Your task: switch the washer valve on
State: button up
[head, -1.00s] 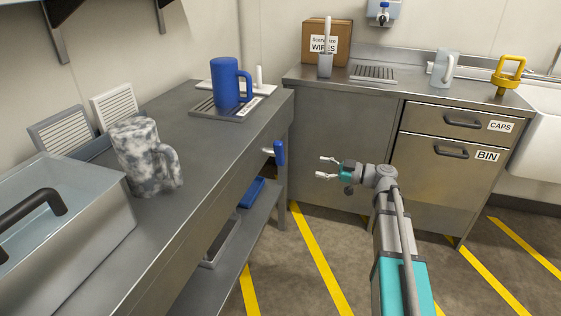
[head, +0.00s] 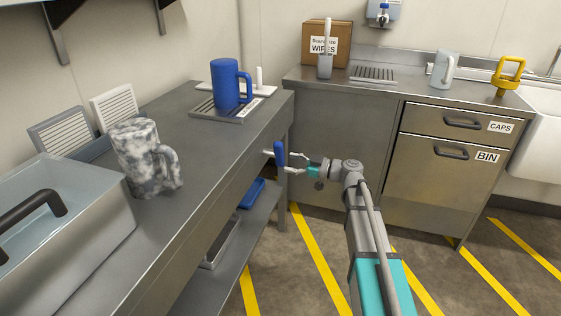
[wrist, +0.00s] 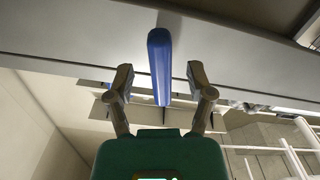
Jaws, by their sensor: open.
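The washer valve shows as a blue lever handle (head: 279,154) on a short metal stem at the front edge of the left steel bench, near its far end. In the head view the handle hangs roughly upright. My gripper (head: 287,163) is open, with its fingertips right at the handle. In the wrist view the blue handle (wrist: 160,66) lies between the two open fingers of my gripper (wrist: 160,82), with a gap on each side. The handle's joint with the bench is partly hidden.
The left bench (head: 215,155) carries a blue mug (head: 226,84), a marbled mug (head: 140,155) and a steel basin (head: 75,235). A lower shelf (head: 235,240) holds a blue tray (head: 252,193). The cabinet (head: 340,140) stands behind my arm. The striped floor is clear.

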aim_at(284, 161)
jog(key=shift+x, duration=1.95)
grip_shut()
